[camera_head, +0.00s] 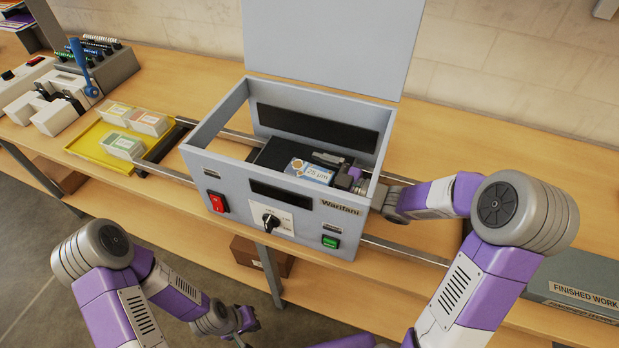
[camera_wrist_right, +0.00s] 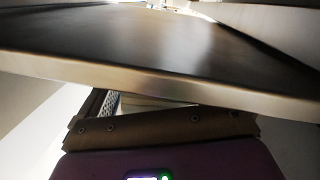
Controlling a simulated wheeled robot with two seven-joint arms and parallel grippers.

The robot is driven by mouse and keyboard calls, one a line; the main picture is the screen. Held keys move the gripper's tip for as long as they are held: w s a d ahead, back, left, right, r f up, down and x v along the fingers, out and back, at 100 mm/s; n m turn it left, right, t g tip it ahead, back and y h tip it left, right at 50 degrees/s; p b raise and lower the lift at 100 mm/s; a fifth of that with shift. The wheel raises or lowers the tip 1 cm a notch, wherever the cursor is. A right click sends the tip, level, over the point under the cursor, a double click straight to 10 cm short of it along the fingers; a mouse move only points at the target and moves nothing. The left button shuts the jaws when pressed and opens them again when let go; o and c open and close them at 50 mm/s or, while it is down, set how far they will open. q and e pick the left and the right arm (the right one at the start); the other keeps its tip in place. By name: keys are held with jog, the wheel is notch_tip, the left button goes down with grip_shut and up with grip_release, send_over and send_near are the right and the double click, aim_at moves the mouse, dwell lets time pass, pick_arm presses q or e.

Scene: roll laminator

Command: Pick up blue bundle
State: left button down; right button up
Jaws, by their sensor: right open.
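The blue bundle (camera_head: 309,171), with a white and blue top and a "25 µm" label, lies inside the open grey laminator box (camera_head: 228,178) on a dark surface. My right gripper (camera_head: 327,165) reaches into the box from the right and is open, right beside the bundle's right end. I cannot tell whether it touches the bundle. The right wrist view is filled by a close dark slab with a pale edge (camera_wrist_right: 140,82), and I cannot tell the bundle there. My left gripper (camera_head: 245,325) hangs low in front of the bench; its jaws are unclear.
The laminator's grey lid (camera_head: 330,45) stands raised. A yellow tray (camera_head: 88,148) with several bundles sits to the left on metal rails. A device with a blue lever (camera_head: 85,68) stands at the far left. A "FINISHED WORK" box (camera_head: 580,275) is at the right.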

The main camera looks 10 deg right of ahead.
jog(key=c, duration=1.3)
jog(key=shift+o, duration=0.2)
jog(key=shift+r, duration=0.1)
